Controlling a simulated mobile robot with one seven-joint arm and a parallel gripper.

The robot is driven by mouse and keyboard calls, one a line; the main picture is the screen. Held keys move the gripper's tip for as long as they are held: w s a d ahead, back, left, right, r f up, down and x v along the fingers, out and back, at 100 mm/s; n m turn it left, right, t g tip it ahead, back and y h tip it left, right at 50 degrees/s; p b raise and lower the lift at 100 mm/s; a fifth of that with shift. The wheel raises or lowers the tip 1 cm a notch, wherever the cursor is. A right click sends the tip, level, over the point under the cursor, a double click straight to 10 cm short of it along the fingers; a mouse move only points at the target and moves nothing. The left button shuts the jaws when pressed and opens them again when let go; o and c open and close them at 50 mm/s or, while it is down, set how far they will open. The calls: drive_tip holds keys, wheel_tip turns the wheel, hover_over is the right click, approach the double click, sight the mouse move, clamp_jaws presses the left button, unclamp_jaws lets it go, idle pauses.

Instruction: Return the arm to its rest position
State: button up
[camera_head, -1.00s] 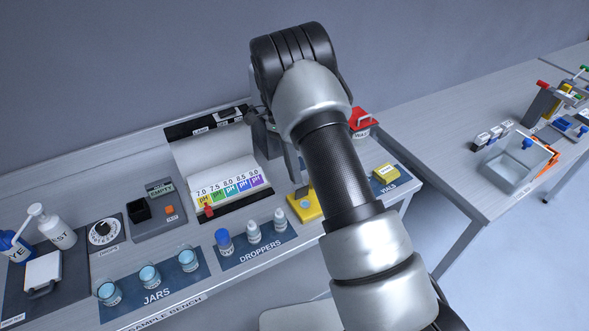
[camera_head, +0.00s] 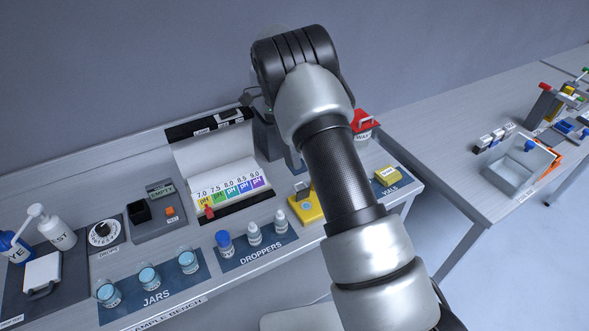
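My arm (camera_head: 338,165) rises from the bottom right of the head view and bends at a dark ribbed joint above the bench. Dark and grey parts of my lower arm show behind it, just left of the upper link. My gripper's fingertips do not show; the arm covers that area. Whether the gripper holds anything cannot be seen.
The sample bench (camera_head: 225,290) carries jars (camera_head: 149,278), droppers (camera_head: 254,233), a pH colour chart (camera_head: 231,190), a yellow block (camera_head: 306,206) and a red-lidded container (camera_head: 364,124). A second bench (camera_head: 450,150) with a clear tank (camera_head: 518,168) stands right. Floor shows between them.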

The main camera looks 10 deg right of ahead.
drive_tip(key=shift+v, duration=1.2)
drive_tip(key=s+d+r+n+t+y, duration=0.1)
drive_tip(key=s+r+n+t, duration=0.3)
drive_tip(key=r, duration=0.5)
drive_tip(key=s+d+r+n+t+y, duration=0.1)
drive_tip(key=s+d+r+n, duration=0.1)
drive_tip(key=s+r, duration=0.55)
drive_tip(key=s+r+n+t, duration=0.2)
drive_tip(key=s+n+t, duration=0.4)
drive_tip(key=s, duration=1.1)
drive_tip(key=shift+s+d+r+n, duration=0.2)
drive_tip(key=shift+r+n, duration=0.05)
drive_tip(key=shift+n, duration=0.95)
